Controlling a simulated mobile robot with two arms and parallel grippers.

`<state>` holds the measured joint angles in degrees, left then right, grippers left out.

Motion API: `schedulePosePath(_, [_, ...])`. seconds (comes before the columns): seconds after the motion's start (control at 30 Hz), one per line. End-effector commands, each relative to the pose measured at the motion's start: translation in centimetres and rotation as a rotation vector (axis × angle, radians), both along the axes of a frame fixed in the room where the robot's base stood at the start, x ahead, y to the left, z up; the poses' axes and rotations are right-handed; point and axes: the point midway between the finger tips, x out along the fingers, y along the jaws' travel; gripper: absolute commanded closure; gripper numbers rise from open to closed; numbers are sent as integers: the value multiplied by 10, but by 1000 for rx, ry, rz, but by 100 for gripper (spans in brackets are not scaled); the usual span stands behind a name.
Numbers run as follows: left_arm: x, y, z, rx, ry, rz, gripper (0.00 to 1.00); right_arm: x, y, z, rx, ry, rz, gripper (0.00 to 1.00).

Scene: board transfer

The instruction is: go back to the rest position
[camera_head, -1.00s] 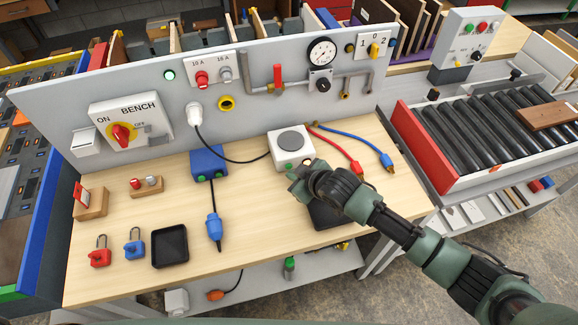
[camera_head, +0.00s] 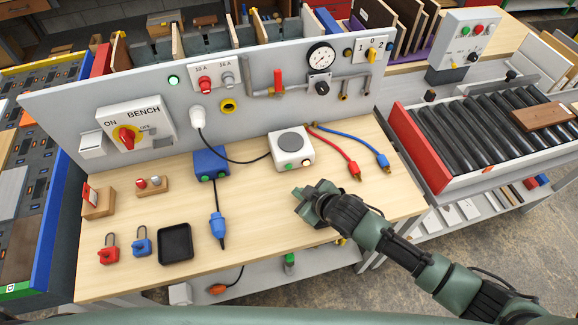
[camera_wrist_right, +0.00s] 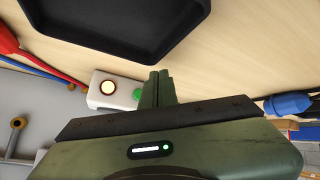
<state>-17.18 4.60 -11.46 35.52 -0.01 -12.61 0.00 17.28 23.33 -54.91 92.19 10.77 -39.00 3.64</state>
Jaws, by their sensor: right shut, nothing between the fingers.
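My right gripper (camera_head: 300,193) is over the right part of the wooden bench top, in front of the white box (camera_head: 291,148) with a grey disc on top. It is apart from the box. In the right wrist view my right gripper's fingers (camera_wrist_right: 159,88) are together with nothing between them. Beyond them the white box (camera_wrist_right: 116,90) shows a glowing pale button and a green button. A black tray (camera_wrist_right: 110,35) lies on the bench top there; my arm hides it in the head view. My left gripper is not in view.
A blue connector (camera_head: 217,228), a second black tray (camera_head: 175,244), a red padlock (camera_head: 108,250) and a blue padlock (camera_head: 141,242) lie on the bench. Red and blue leads (camera_head: 340,148) lie behind my gripper. The upright panel (camera_head: 270,92) closes the back. A roller conveyor (camera_head: 480,140) stands right.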

Motion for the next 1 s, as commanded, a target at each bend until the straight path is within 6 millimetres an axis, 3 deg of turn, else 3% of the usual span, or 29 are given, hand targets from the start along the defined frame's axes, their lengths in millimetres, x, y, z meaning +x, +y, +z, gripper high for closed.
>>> schedulePosePath(0.43, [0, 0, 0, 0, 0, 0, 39, -4, 2, 2, 8, 9, -8, 100])
schedulePosePath(0.63, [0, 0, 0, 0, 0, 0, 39, -49, 1, 23, 64, 113, -124, 100])
schedulePosePath(0.8, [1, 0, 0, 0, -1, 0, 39, -105, -53, 45, 74, 264, -342, 100])
schedulePosePath(1.0, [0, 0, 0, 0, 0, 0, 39, -157, -115, 56, 35, 383, -524, 100])
